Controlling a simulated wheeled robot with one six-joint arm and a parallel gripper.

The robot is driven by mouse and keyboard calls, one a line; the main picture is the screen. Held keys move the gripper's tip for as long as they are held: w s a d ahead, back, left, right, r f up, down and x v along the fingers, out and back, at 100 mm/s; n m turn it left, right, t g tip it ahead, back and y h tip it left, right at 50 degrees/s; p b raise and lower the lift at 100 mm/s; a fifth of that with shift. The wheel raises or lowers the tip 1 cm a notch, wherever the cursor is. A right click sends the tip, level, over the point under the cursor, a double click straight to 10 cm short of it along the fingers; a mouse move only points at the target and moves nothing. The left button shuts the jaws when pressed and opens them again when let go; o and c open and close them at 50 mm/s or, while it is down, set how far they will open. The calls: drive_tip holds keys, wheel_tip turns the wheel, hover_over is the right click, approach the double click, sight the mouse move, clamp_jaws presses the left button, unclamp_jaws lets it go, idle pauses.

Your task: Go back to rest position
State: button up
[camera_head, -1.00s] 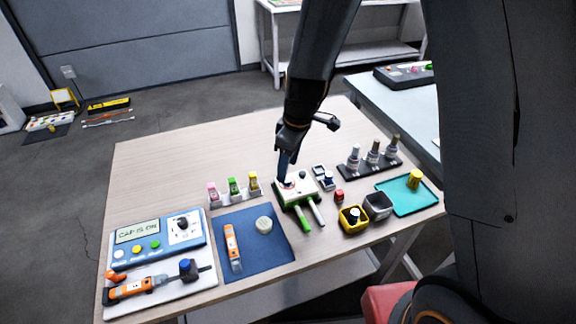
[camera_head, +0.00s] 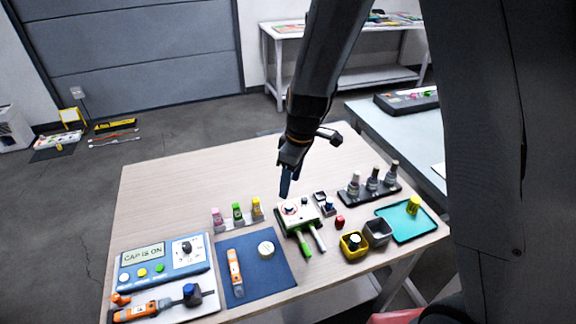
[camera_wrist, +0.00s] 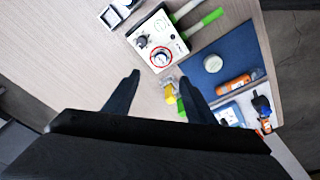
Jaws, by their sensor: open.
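My gripper (camera_head: 285,190) hangs above the wooden table, just behind the white device with a dial and green-tipped handles (camera_head: 296,212).
A blue panel reading "CAP IS ON" (camera_head: 163,262) stands at the left. Three bottles in a black rack (camera_head: 372,184), a teal tray (camera_head: 425,225) and yellow and grey bins (camera_head: 353,247) stand at the right. The table's back left (camera_head: 180,175) is clear.

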drive_tip(key=s+d+r+m, duration=0.4)
drive_tip(key=s+d+m, duration=0.2)
drive_tip(key=s+d, duration=0.1)
drive_tip(key=s+d+r+m+h, duration=0.1)
drive_tip(key=s+d+r+m, duration=0.3)
drive_tip(key=s+d+m, duration=0.2)
drive_tip(key=shift+s+d+r+t+h, duration=0.35)
drive_tip(key=shift+s+d, duration=0.4)
drive_tip(key=shift+s, duration=0.25)
